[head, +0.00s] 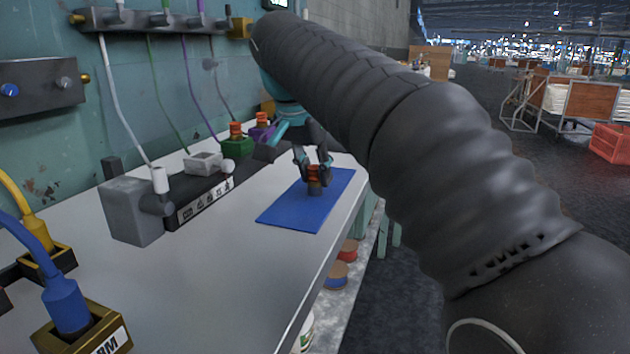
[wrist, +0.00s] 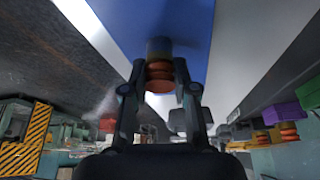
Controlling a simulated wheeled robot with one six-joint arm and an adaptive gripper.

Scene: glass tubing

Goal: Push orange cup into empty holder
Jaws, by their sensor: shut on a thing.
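The orange cup (head: 314,175) has ribbed orange rings over a darker grey lower part. My gripper (head: 313,168) is shut on it, with one finger on each side. The cup is over the blue mat (head: 287,215); I cannot tell whether it touches the mat. In the wrist view the cup (wrist: 160,74) is between the fingertips of my gripper (wrist: 159,88). A white block (head: 203,161) sits by the black labelled bar and holds no orange piece. A green holder (head: 237,147) and a purple holder (head: 262,133) each carry an orange ribbed piece.
A grey box (head: 132,211) and a black labelled bar (head: 205,203) stand along the wall, with tubes rising from them. Yellow and blue plugs (head: 68,306) sit in sockets at the near left. The pale table (head: 225,285) is clear in front of the bar.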

